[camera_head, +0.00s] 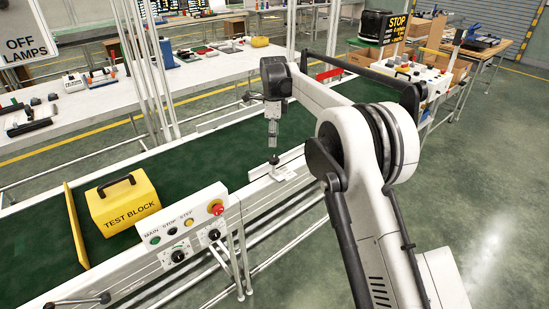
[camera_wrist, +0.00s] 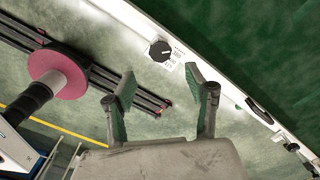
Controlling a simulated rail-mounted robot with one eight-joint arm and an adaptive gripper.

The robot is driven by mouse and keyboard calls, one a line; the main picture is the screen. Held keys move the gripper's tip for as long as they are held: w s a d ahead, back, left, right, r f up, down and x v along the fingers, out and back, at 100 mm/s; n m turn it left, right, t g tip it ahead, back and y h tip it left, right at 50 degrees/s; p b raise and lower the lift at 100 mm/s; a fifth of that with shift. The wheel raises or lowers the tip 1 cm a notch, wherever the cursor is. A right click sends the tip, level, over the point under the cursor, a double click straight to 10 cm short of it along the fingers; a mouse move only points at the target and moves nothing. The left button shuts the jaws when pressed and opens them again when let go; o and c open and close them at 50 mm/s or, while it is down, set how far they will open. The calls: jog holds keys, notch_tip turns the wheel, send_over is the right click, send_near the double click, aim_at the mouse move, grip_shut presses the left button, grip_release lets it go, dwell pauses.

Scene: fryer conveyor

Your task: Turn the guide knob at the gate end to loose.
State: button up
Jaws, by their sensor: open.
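In the head view my gripper (camera_head: 272,138) points down over the near rail of the conveyor (camera_head: 205,160). Just below it, a small black knob (camera_head: 274,160) stands on a white bracket on that rail; I cannot tell whether they touch. In the wrist view my gripper (camera_wrist: 160,72) is open, its two green-padded fingers apart with nothing between them. Ahead of the fingertips, a round black dial knob (camera_wrist: 160,49) with a white pointer and printed marks sits on the white rail. I cannot read its marks or tell whether both views show one knob.
A yellow test block (camera_head: 124,203) sits on the green belt beside a yellow upright plate (camera_head: 75,226). A control panel (camera_head: 187,226) with buttons, a red stop button (camera_head: 216,207) and two dials is on the near side.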

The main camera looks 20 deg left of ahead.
aim_at(274, 158)
notch_tip(274, 158, down, 10)
jog(key=shift+r, duration=0.1)
jog(key=shift+c, duration=0.3)
jog(key=c, duration=1.1)
